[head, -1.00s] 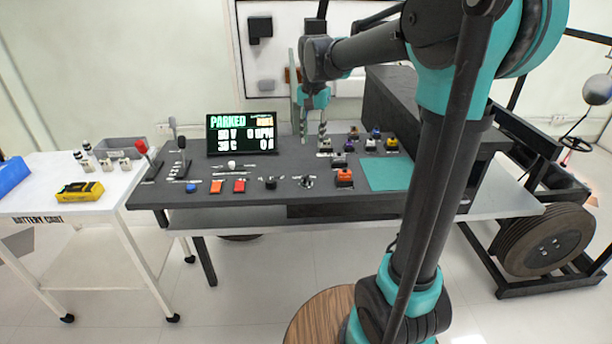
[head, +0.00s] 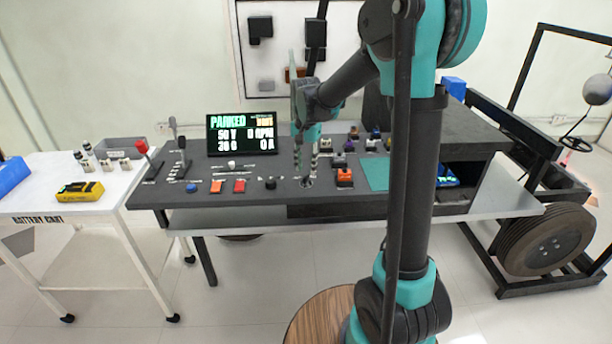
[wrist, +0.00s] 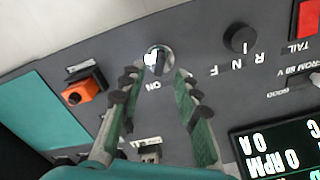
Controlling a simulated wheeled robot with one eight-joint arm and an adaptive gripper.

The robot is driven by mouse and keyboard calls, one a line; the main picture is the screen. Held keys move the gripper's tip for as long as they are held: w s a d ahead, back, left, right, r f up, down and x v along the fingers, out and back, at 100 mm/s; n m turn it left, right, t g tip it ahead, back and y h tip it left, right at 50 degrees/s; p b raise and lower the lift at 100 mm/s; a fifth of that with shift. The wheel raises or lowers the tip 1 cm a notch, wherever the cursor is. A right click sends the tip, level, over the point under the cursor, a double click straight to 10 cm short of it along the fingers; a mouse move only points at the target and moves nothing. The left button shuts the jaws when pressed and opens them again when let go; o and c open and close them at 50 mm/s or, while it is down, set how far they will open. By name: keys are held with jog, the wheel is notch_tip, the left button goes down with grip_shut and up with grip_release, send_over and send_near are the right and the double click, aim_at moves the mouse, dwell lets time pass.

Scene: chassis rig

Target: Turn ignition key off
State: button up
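The ignition key (wrist: 158,60) is a silver-grey switch with a white highlight on the dark panel, beside the label "ON" in the wrist view. In the head view the key (head: 307,182) is at the panel's front edge, just under my fingers. My gripper (wrist: 158,74) is open, its two green-and-black fingers on either side of the key. No contact between fingers and key can be made out. In the head view my gripper (head: 305,166) points down over the panel. The exact angle of the key is hard to read.
An orange-topped switch (head: 345,175) stands just right of the key, and a black knob (head: 270,183) to its left. The display (head: 241,134) reads PARKED, with 0 RPM and 0 A. A teal mat (head: 376,173) lies on the right.

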aim_at(306, 176)
jog(key=shift+f, duration=2)
grip_shut()
